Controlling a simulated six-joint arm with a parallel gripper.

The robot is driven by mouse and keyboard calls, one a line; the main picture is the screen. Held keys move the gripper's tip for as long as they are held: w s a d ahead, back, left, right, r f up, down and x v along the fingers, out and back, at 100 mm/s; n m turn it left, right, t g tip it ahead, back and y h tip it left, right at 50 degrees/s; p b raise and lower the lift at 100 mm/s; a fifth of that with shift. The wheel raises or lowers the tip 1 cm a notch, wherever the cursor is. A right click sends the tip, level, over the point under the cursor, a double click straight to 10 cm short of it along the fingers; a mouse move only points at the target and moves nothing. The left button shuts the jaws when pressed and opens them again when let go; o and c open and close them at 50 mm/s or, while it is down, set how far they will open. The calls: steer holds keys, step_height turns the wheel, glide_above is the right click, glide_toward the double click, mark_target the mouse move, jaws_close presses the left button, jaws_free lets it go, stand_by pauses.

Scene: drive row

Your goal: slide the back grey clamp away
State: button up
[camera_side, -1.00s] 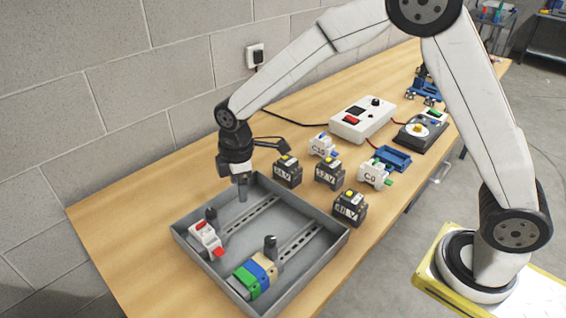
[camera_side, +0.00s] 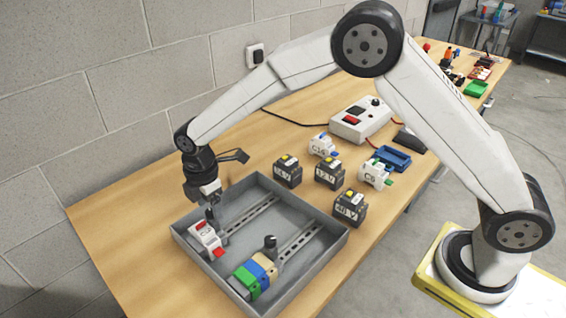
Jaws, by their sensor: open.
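The grey tray (camera_side: 330,247) holds two slotted rails. On the back rail (camera_side: 250,213), nearer the wall, a white module with red parts (camera_side: 206,239) sits at the left end. I cannot tell whether the fingers touch the clamp. The front clamp (camera_side: 270,246), with a dark knob, stands on the front rail (camera_side: 300,240) beside beige, blue and green blocks (camera_side: 254,275).
Dark modules with voltage labels (camera_side: 329,172) and white modules (camera_side: 322,145) stand right of the tray. A blue holder (camera_side: 393,158) and a white box with a red switch (camera_side: 360,119) are farther back. The block wall (camera_side: 130,95) runs along the table's left side.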

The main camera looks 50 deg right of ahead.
mark_target(213, 222)
steer(key=shift+f, duration=2.9)
jaws_close()
